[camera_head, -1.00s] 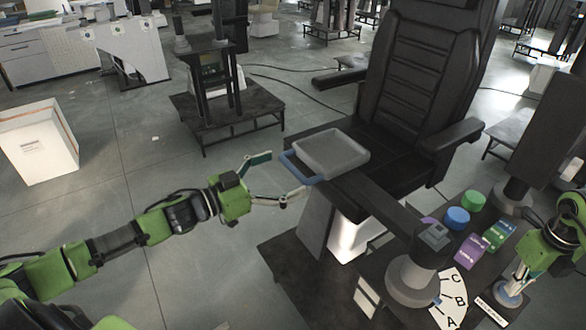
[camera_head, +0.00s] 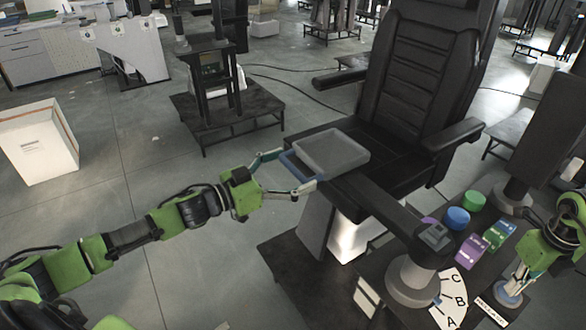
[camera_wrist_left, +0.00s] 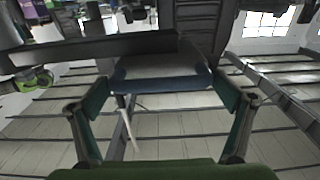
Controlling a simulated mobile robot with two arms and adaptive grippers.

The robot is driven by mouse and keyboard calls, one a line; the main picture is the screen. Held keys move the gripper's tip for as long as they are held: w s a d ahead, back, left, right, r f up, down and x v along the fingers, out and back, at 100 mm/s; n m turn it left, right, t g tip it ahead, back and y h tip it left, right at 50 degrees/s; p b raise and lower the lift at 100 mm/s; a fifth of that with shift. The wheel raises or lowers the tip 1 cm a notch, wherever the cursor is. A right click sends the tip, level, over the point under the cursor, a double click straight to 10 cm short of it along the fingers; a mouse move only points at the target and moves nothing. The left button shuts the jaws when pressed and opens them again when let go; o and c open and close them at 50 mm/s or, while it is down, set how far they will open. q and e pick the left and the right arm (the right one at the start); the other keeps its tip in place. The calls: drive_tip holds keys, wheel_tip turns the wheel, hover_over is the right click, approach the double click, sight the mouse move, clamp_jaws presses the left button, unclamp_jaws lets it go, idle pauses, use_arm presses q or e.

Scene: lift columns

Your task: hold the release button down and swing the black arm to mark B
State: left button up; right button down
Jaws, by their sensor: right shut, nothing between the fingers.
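The black arm (camera_head: 385,205) runs from a grey round column (camera_head: 412,282) to a grey tray (camera_head: 332,152) with a blue handle (camera_head: 297,170) over the chair seat. A white dial (camera_head: 447,302) beside the column carries C, B and A; I cannot tell which mark the arm is at. My left gripper (camera_head: 283,174) is open, its fingers on either side of the handle; the handle also shows in the left wrist view (camera_wrist_left: 165,84). My right gripper (camera_head: 513,291) is shut and empty, right of the dial.
A black chair (camera_head: 430,90) stands behind the arm. Open floor lies to the left, with a white box (camera_head: 38,142).

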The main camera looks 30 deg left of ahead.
use_arm(q)
drive_tip(key=s+d+n+t+y, duration=0.1)
drive_tip(key=s+n+y, duration=0.5)
drive_tip(key=s, duration=1.2)
drive_tip(key=shift+t+y, duration=0.8)
drive_tip(key=shift+y, duration=0.6)
drive_tip(key=shift+d+f, duration=0.1)
drive_tip(key=o, duration=1.3)
drive_tip(key=shift+c, duration=0.2)
drive_tip(key=shift+w, duration=0.15)
